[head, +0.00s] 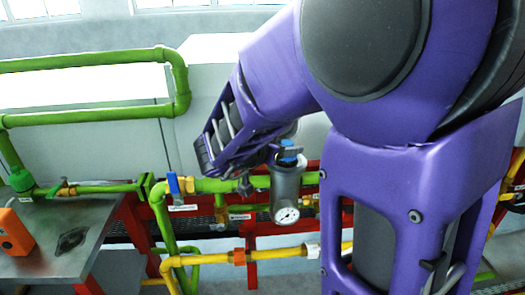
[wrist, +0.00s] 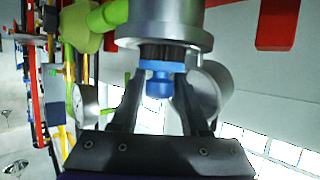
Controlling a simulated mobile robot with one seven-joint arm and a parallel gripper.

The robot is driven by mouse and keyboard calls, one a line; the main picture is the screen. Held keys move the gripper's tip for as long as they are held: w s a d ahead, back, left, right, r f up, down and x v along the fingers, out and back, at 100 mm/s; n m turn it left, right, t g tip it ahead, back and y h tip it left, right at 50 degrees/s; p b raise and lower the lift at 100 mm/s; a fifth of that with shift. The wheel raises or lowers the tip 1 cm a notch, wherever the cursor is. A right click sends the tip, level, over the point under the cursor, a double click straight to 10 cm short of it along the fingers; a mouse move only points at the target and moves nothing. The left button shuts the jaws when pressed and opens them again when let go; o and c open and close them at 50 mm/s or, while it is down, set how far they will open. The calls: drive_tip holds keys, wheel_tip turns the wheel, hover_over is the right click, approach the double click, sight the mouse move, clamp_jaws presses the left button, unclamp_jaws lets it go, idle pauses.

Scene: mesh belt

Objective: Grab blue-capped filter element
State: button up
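The filter element is a grey metal housing (head: 286,190) with a round white dial on its front, set on the green pipe in the head view. Its blue cap (head: 288,147) is on top, partly covered by a dark finger. In the wrist view the blue cap (wrist: 158,80) hangs below the grey housing (wrist: 163,22), as the picture is turned over. My gripper (wrist: 159,82) has one dark finger on each side of the cap's narrow part. The gaps at the fingertips are very thin; I cannot tell whether they touch the cap.
A blue-handled valve (head: 178,185) sits left on the green pipe. A yellow pipe (head: 255,255) and red frame (head: 262,243) lie below. A metal table (head: 70,265) with an orange box (head: 14,233) stands at left. My purple arm covers the right side.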

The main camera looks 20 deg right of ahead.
clamp_jaws()
drive_tip(key=shift+f, duration=0.1)
